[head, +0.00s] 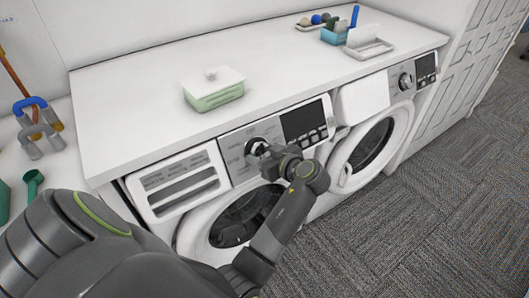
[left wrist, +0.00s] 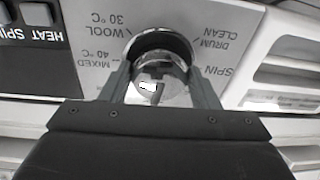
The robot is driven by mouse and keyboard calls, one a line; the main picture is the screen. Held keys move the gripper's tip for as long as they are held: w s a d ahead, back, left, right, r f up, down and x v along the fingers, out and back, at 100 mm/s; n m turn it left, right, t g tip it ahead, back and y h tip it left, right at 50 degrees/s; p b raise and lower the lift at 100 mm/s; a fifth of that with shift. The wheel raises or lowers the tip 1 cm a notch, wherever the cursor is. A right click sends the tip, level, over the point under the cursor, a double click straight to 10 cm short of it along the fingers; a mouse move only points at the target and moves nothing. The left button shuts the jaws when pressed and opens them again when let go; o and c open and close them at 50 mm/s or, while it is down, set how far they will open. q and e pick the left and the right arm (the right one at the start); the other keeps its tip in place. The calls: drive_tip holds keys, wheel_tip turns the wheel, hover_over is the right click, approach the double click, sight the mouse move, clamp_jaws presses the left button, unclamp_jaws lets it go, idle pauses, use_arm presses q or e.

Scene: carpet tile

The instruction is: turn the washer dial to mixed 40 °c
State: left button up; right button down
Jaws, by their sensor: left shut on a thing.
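The washer dial (head: 257,146) is a round chrome knob on the grey control panel of the left front-loading machine (head: 238,215). My left gripper (head: 267,156) reaches the panel from below right and is shut on the dial. In the left wrist view the dial (left wrist: 158,68) sits between the two grey fingers, with one on each side. Printed labels appear upside down around it: mixed 40 °C (left wrist: 97,60) and wool 30 °C at left, drum clean and spin at right. I cannot tell which label the dial's mark points to. My right gripper is not in view.
A second machine (head: 372,140) with its own dial (head: 405,80) stands at the right. A white-lidded green box (head: 213,90) rests on the white countertop (head: 140,100). Grey carpet lies in front.

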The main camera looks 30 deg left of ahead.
use_arm(q)
drive_tip(key=m+p, duration=0.2)
drive_tip(key=m, duration=0.1)
drive_tip(key=shift+r+m+t, duration=0.2)
drive_tip(key=shift+m+t, duration=0.1)
drive_tip(key=m+p, duration=0.2)
drive_tip(key=m, duration=0.1)
drive_tip(key=m+p, duration=0.1)
drive_tip(key=m, duration=0.1)
drive_tip(key=shift+s+a+r+m+t+p, duration=0.1)
drive_tip(key=shift+r+m+t+p, duration=0.05)
drive_tip(key=shift+m+t+p, duration=0.2)
drive_tip(key=m+p, duration=0.3)
drive_tip(key=m, duration=0.1)
drive_tip(key=shift+m+h+p, duration=0.3)
drive_tip(key=shift+m+p, duration=0.05)
drive_tip(key=shift+m+t+p, duration=0.25)
drive_tip(key=shift+m+p, duration=1)
drive_tip(key=shift+m, duration=0.45)
drive_tip(key=o, duration=1)
drive_tip(key=shift+f, duration=0.25)
